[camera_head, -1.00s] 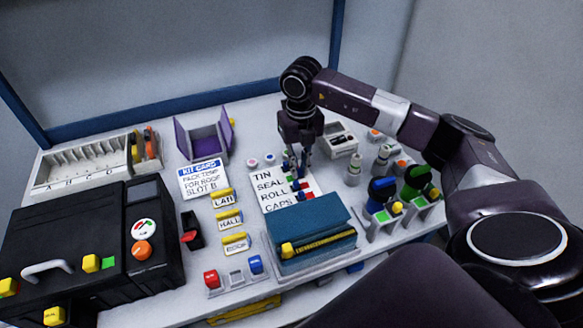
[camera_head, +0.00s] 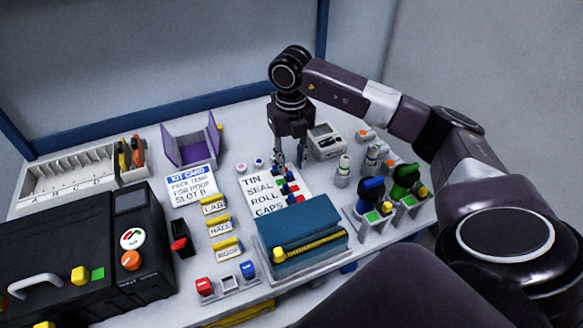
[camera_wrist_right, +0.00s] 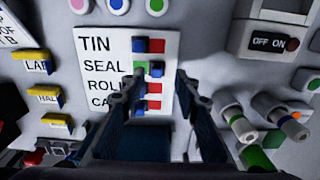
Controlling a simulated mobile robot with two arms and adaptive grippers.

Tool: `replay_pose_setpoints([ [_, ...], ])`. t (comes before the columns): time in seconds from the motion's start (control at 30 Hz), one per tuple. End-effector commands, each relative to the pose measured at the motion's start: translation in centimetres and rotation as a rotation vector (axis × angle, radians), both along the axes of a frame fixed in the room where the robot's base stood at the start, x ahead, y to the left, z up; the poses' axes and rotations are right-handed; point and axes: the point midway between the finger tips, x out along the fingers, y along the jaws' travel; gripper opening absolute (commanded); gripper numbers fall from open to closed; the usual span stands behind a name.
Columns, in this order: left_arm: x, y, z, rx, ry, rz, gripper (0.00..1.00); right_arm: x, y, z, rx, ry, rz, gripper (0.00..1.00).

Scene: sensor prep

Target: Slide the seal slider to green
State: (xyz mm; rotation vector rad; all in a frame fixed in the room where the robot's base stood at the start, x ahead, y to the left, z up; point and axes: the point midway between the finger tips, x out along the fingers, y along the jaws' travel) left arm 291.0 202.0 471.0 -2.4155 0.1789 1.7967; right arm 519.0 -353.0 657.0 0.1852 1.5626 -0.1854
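The label board (camera_head: 262,195) lists TIN, SEAL, ROLL and CAPS, with a column of coloured sliders beside the words. In the right wrist view, the SEAL row has a blue slider knob (camera_wrist_right: 157,69) at its right end and bare green (camera_wrist_right: 141,67) at its left. The TIN row has its blue knob (camera_wrist_right: 139,45) at the left and red at the right. My right gripper (camera_head: 291,160) is over the far part of the board. Its fingers (camera_wrist_right: 152,85) are apart and empty, partly hiding the lower rows. My left gripper is out of view.
A teal box (camera_head: 300,232) stands in front of the board. Blue and green handled devices (camera_head: 371,190) and small bottles (camera_head: 343,172) stand to the right. A purple open box (camera_head: 190,148) and a KIT CARD (camera_head: 190,184) lie left. An OFF/ON switch box (camera_wrist_right: 272,42) is behind right.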

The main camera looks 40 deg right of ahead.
Motion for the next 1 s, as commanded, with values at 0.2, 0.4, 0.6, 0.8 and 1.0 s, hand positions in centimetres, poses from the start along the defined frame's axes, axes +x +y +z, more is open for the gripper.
replay_pose_setpoints([
  [0.2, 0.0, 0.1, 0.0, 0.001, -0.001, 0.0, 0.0, 0.1, 0.0, 5.0, 0.0, -0.004, -0.002, 0.29],
  [0.4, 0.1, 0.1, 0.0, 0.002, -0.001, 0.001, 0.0, 0.0, -0.1, 8.1, -0.001, -0.001, -0.002, 0.29],
  [0.6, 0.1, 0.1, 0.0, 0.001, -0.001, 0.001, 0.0, 0.0, -0.2, 9.2, -0.002, 0.001, -0.002, 0.29],
  [0.8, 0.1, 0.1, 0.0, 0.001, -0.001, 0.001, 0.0, -0.1, -0.1, 9.2, -0.002, 0.001, -0.002, 0.29],
  [1.0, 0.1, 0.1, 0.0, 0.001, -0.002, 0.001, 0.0, 0.0, -0.1, 9.2, -0.002, 0.001, -0.002, 0.29],
])
